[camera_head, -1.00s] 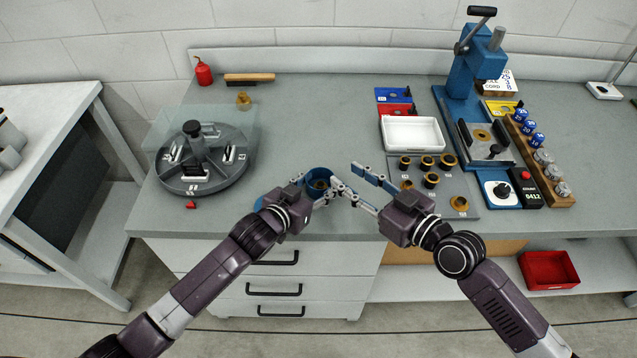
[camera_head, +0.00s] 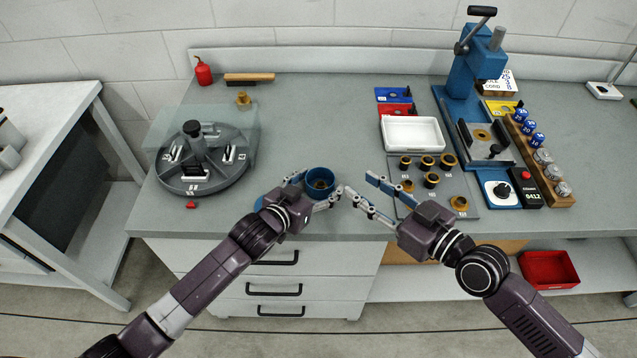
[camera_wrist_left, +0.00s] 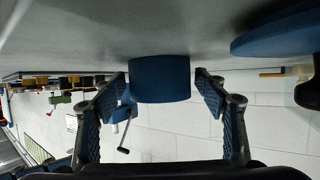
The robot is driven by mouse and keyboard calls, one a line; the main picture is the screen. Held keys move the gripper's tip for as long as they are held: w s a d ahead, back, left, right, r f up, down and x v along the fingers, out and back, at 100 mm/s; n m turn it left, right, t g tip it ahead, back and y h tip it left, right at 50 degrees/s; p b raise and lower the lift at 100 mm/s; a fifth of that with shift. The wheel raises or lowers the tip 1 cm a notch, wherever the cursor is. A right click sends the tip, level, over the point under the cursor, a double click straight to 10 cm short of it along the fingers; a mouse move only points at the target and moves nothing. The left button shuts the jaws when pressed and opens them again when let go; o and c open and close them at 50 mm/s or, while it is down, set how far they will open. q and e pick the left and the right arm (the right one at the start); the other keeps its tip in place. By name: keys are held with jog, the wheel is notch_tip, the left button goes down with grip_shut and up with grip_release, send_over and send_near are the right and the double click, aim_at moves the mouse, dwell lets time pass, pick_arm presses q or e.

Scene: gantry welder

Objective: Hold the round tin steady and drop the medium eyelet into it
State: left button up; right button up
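The round tin (camera_head: 320,193) is a blue, open-topped cup near the bench's front edge. A brass-coloured ring-like piece (camera_head: 320,184) shows inside it, probably an eyelet; its size is hard to tell. My left gripper (camera_head: 314,190) has its fingers on both sides of the tin. In the left wrist view the tin (camera_wrist_left: 160,78) sits between the two finger pads, which appear to touch it. My right gripper (camera_head: 359,183) is open and empty, just right of the tin. Several brass and black eyelets stand on a grey plate (camera_head: 478,208) behind the right gripper.
A grey round carousel (camera_head: 205,178) with a clear cover stands left of the tin. A white tray (camera_head: 412,133), a blue press (camera_head: 470,75) and a wooden rack (camera_head: 556,192) stand to the right.

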pick_arm(q)
jog(key=shift+s, duration=0.1)
jog(key=v, duration=1.2)
jog(key=shift+f, duration=0.1)
